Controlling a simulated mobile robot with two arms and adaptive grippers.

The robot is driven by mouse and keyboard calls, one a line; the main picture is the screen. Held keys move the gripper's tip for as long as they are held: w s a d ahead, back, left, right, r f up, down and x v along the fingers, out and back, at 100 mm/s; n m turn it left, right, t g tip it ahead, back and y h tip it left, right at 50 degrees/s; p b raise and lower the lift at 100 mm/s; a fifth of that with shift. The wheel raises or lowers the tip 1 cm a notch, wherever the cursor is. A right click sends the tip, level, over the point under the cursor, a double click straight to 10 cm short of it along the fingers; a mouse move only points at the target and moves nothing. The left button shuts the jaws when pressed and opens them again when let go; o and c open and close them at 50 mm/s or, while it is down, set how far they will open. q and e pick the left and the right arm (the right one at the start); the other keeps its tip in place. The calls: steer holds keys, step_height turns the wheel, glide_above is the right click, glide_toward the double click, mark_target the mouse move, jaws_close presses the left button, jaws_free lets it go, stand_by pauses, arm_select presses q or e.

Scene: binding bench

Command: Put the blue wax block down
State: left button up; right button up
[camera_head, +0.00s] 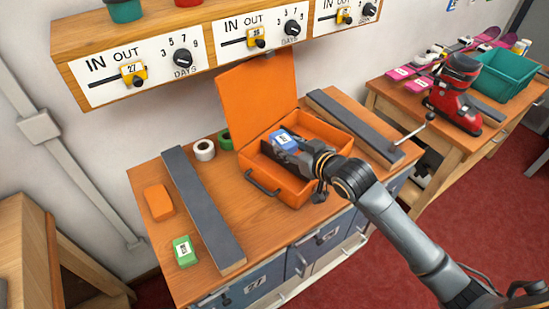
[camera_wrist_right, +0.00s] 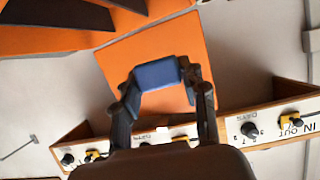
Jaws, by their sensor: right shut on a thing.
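My right gripper (camera_head: 304,154) is shut on the blue wax block (camera_head: 282,139), which has a white label on top. In the head view the block shows over the open orange case (camera_head: 279,187); how high it is above the case floor I cannot tell. In the wrist view the block (camera_wrist_right: 157,74) sits between the two fingers of the right gripper (camera_wrist_right: 160,88), with the orange lid behind it. The gripper and forearm hide part of the case's inside. My left gripper is not in view.
The case stands on a wooden bench (camera_head: 255,225) with its lid (camera_head: 257,92) raised. Long grey-topped bars (camera_head: 203,207) lie either side. A green block (camera_head: 184,251), an orange block (camera_head: 158,202) and tape rolls (camera_head: 204,150) are at left. A dial shelf (camera_head: 150,80) hangs above.

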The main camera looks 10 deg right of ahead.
steer(key=w+a+f, duration=0.1)
steer(key=f, duration=0.2)
steer(key=w+f+p, duration=0.1)
steer(key=w+f, duration=0.1)
steer(key=f, duration=0.1)
steer(key=w+a+f, duration=0.1)
steer(key=f, duration=0.1)
steer(key=shift+w+a+f+p, duration=0.2)
steer(key=shift+a+f+p, duration=0.15)
steer(key=shift+f+p, duration=0.05)
arm_select(q)
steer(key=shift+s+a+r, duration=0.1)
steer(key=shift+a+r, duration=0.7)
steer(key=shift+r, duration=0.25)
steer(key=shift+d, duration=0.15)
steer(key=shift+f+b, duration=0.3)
steer(key=shift+b, duration=0.05)
arm_select(e)
steer(key=shift+f, duration=0.7)
steer(key=o, duration=0.9)
